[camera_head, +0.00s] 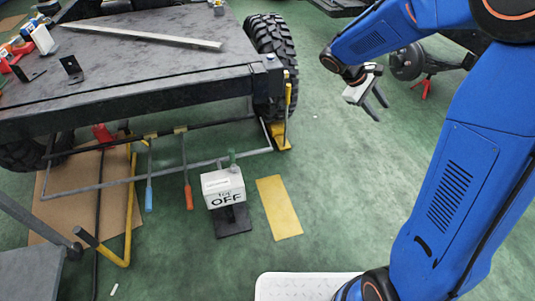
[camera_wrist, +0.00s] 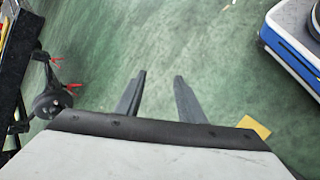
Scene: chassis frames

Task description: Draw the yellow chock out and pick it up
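The yellow chock (camera_head: 281,136) sits on the green floor against the foot of the black knobbly tyre (camera_head: 270,55), at the right front corner of the chassis frame. A yellow upright bar (camera_head: 289,102) rises beside it. My gripper (camera_head: 377,104) is in the air to the right of the chock and well apart from it. In the wrist view, the two dark fingers (camera_wrist: 160,78) are spread with only green floor visible between them, so the gripper is open and empty. I cannot make out the chock in the wrist view.
A dark bench-topped chassis (camera_head: 140,60) fills the upper left. A white "OFF" block (camera_head: 223,188) stands on a black base beside a yellow floor sheet (camera_head: 279,207). A hub on a red stand (camera_head: 407,62) is at upper right. Green floor between chock and gripper is clear.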

